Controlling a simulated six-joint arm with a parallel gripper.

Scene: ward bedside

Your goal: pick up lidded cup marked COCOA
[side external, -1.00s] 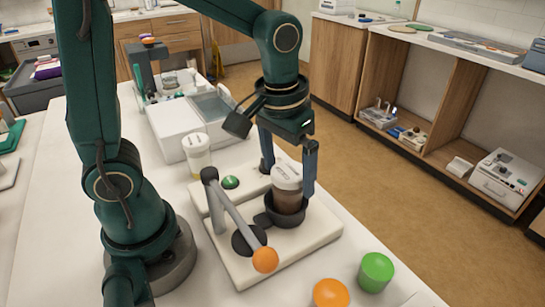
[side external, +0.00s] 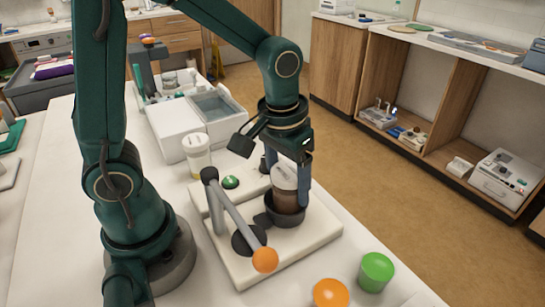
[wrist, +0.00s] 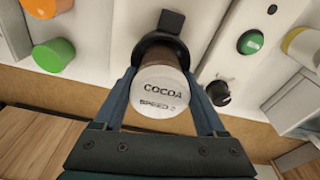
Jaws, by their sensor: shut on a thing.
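The lidded cup (side external: 285,189) has a white lid and a brown body. In the wrist view its lid (wrist: 160,92) reads COCOA, with SPEED and a figure below. The cup stands upright in a dark round holder (side external: 286,214) on a white base. My gripper (side external: 287,180) is over the cup with one finger on each side, and is shut on it. In the wrist view the fingers (wrist: 161,100) flank the lid. The lower part of the cup is hidden by the holder.
A grey lever with an orange ball (side external: 265,260) stands left of the cup, near it. Another lidded cup (side external: 197,155) stands behind left. A green button (side external: 231,182) is on the base. Green (side external: 376,271) and orange (side external: 331,293) cylinders stand at the front right.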

